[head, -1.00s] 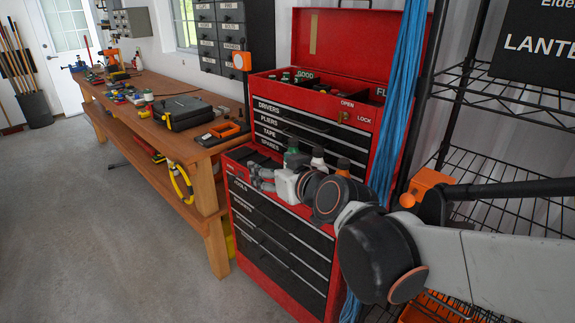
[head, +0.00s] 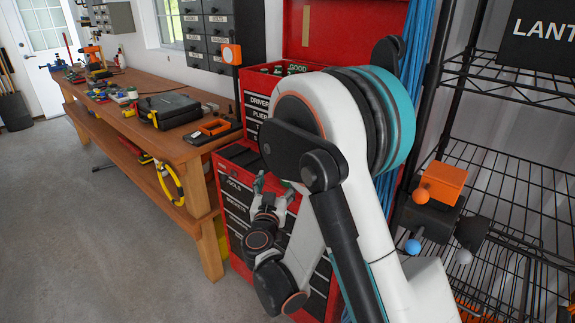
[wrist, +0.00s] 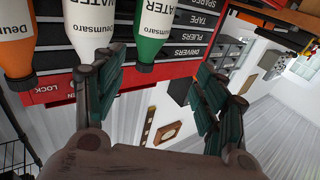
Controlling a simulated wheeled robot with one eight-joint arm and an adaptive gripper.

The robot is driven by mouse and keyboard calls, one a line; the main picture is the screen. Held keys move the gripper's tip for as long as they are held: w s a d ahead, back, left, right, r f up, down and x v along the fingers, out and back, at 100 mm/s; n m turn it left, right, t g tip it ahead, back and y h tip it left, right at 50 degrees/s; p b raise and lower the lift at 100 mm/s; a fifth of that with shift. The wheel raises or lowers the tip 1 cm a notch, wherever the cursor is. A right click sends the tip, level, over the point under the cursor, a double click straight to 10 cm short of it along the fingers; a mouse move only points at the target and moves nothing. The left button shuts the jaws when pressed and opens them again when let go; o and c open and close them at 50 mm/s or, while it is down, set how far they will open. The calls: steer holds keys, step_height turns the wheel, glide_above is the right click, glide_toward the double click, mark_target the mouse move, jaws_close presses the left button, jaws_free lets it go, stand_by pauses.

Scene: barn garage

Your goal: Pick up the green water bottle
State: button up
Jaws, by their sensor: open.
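That view is upside down. A white water bottle (wrist: 90,22) stands beside it, and an orange bottle (wrist: 15,38) is at the left edge. My gripper (wrist: 160,82) is open and empty. Its left finger overlaps the space between the white and green bottles, and its right finger is clear to the right of the green one. The gripper also shows in the head view (head: 272,187), above the lower red tool chest (head: 222,205). My arm largely hides the bottles there.
The upper red tool chest (head: 258,82) rises behind the lower one. A wooden workbench (head: 188,148) with tools is on the left. A black wire shelf (head: 490,160) stands close on the right. The floor at left is clear.

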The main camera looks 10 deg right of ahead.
steer(key=shift+g+h, duration=0.5)
steer(key=shift+d+f+b+x, duration=0.15)
steer(key=shift+f+x, duration=0.3)
steer(key=shift+x, duration=1.85)
steer(key=shift+d+f+b+x, duration=0.15)
steer(key=shift+f+x, duration=0.25)
steer(key=shift+x, duration=1.9)
steer(key=shift+f+b+x, duration=0.25)
steer(key=shift+f+x, duration=0.2)
steer(key=shift+x, duration=1.85)
steer(key=shift+s, duration=0.2)
steer(key=c, duration=1.2)
